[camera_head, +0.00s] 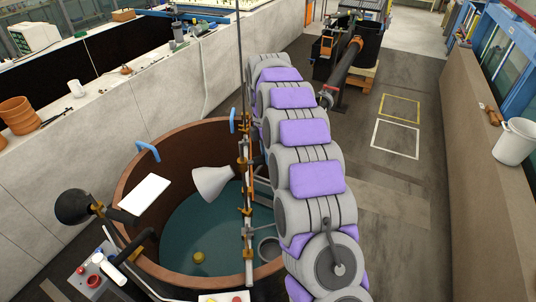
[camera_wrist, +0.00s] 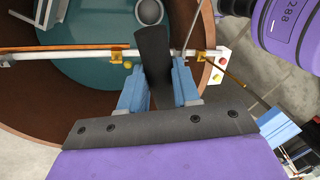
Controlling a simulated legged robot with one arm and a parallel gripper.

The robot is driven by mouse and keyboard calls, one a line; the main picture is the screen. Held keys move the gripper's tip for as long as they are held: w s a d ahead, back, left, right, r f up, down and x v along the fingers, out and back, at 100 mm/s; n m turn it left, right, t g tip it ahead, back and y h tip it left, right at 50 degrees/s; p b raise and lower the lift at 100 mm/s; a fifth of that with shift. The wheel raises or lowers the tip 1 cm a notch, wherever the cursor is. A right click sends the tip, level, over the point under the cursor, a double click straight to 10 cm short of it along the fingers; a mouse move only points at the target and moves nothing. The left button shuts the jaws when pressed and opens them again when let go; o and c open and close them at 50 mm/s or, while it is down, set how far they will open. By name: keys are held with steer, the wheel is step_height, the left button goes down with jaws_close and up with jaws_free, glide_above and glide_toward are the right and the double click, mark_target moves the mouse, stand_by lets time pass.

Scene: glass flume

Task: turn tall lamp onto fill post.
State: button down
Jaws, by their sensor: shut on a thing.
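My gripper (camera_wrist: 158,88) has blue fingers. They are shut on a dark, bar-shaped piece (camera_wrist: 153,52) in the wrist view. I cannot tell whether it is part of the tall lamp. In the head view a pale cone-shaped lamp head (camera_head: 212,183) hangs over the tub, beside an upright post (camera_head: 247,205) with orange clamps. A black round lamp (camera_head: 75,206) on a dark arm is at the lower left. I cannot tell which lamp or post the task names. My gripper cannot be made out in the head view.
A brown tub (camera_head: 135,180) with blue-green water fills the middle. A small box (camera_wrist: 219,66) with red and yellow buttons is at the pole's right end in the wrist view. A pale wall runs behind the tub. Open floor (camera_head: 400,200) lies to the right.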

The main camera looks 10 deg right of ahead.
steer(key=shift+w+r, duration=0.2)
steer(key=c, duration=0.8)
jaws_free()
steer(key=shift+f, duration=0.1)
steer(key=shift+w+r, duration=0.25)
steer(key=shift+r, duration=0.75)
steer(key=shift+w+a+r+p, duration=0.15)
steer(key=shift+r+p, duration=0.35)
steer(key=shift+r, duration=0.4)
steer(key=shift+w+d+r+p, duration=0.1)
steer(key=shift+w+r+p, duration=0.1)
steer(key=shift+r+p, duration=0.5)
steer(key=shift+w+a+r+p, duration=0.15)
steer(key=shift+r+p, duration=0.15)
steer(key=shift+r, duration=0.8)
steer(key=shift+s+d+f, duration=0.1)
steer(key=shift+s+f, duration=0.05)
